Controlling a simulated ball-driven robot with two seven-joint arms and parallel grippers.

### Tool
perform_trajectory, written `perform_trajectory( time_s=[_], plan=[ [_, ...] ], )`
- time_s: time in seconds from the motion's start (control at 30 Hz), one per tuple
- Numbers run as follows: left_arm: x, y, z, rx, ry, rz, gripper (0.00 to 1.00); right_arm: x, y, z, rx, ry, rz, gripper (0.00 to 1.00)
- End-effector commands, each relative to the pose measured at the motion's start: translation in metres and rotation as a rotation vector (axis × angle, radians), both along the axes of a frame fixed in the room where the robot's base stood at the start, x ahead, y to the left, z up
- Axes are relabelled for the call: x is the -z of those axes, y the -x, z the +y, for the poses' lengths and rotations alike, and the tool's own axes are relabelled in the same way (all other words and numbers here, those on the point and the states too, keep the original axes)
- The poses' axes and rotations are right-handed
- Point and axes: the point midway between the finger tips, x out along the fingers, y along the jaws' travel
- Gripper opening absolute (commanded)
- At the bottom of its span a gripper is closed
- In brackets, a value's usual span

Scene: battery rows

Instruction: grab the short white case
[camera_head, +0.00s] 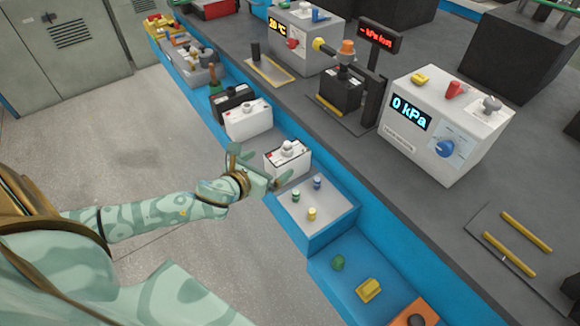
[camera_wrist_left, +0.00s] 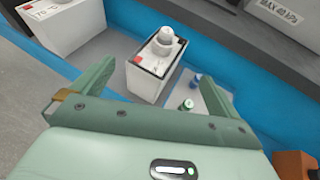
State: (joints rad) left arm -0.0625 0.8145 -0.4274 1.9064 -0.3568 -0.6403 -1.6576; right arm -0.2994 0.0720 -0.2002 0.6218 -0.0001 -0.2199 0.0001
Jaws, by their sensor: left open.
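A white case (camera_head: 287,160) with a black-edged top and a round white knob stands on the blue ledge, just beyond my left gripper. It also shows in the left wrist view (camera_wrist_left: 147,84), ahead of the fingers. A second white case (camera_head: 249,122) stands farther along the ledge; it shows at the upper left of the left wrist view (camera_wrist_left: 62,27). I cannot tell which of the two is shorter. My left gripper (camera_head: 260,168) is open, with its two fingers spread and nothing seen between them. My right gripper is not in view.
A black case (camera_head: 231,100) stands beyond the second white case. A pale tray (camera_head: 318,222) with small coloured pegs sits close on the near side. A blue tray (camera_head: 345,272) holds green and yellow pieces. The grey bench (camera_head: 375,158) rises behind the ledge. The floor (camera_head: 130,150) is clear.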

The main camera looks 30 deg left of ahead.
Motion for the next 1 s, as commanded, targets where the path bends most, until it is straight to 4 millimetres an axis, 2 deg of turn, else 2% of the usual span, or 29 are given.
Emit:
perform_trajectory(
  time_s=[0.1, 0.27, 0.53, 0.63, 0.83, 0.87, 1.0],
  plan=[
    [0.009, -0.017, 0.000, -0.002, 0.001, 0.001, 0.99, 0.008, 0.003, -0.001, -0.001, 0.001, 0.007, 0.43],
    [0.013, -0.028, 0.000, 0.000, 0.001, 0.000, 0.99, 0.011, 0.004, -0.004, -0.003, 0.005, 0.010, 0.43],
    [0.031, -0.067, 0.000, -0.002, 0.002, 0.001, 0.99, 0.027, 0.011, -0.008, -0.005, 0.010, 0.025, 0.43],
    [0.032, -0.073, 0.000, 0.000, 0.003, 0.000, 0.99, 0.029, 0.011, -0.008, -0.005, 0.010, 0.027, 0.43],
    [0.030, -0.074, 0.000, 0.000, 0.002, 0.000, 0.99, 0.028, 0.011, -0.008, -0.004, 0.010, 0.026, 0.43],
    [0.030, -0.074, 0.000, 0.000, 0.002, 0.000, 0.94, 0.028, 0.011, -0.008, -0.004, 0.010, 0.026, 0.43],
    [0.030, -0.073, 0.000, 0.000, 0.003, 0.001, 0.55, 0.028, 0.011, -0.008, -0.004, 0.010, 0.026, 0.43]
  ],
)
